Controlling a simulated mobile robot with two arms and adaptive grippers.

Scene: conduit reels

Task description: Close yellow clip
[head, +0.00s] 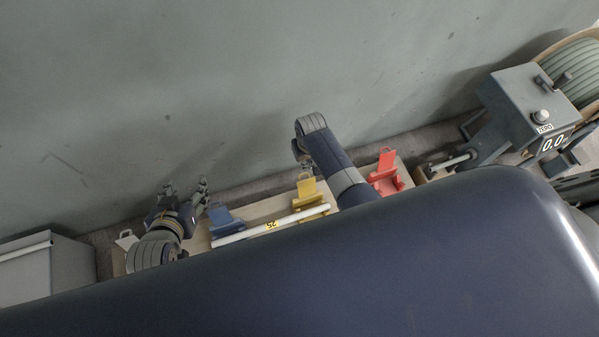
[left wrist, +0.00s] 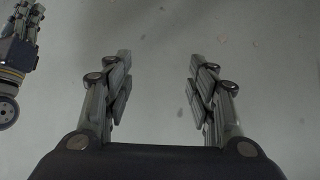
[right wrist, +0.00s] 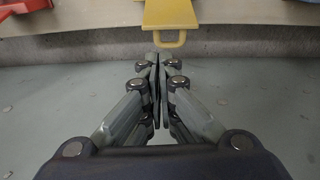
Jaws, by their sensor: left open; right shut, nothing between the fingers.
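The yellow clip (head: 310,194) stands on the wooden board, its flap and loop handle tilted up and away from its base. The white conduit (head: 252,230), labelled 25, runs along the board, one end at the yellow clip. In the right wrist view the yellow clip (right wrist: 170,14) is at the top, loop toward my right gripper. My right gripper (right wrist: 157,62) is shut and empty, apart from the loop; in the head view my arm mostly hides it. My left gripper (head: 186,187) is open and empty, left of the blue clip (head: 225,221).
A red clip (head: 386,174) stands right of my right arm and a pale clip (head: 126,240) at the board's left end. A grey meter box (head: 522,105) and a reel (head: 577,72) are at right. A grey box (head: 45,270) is at left. The grey surface beyond is clear.

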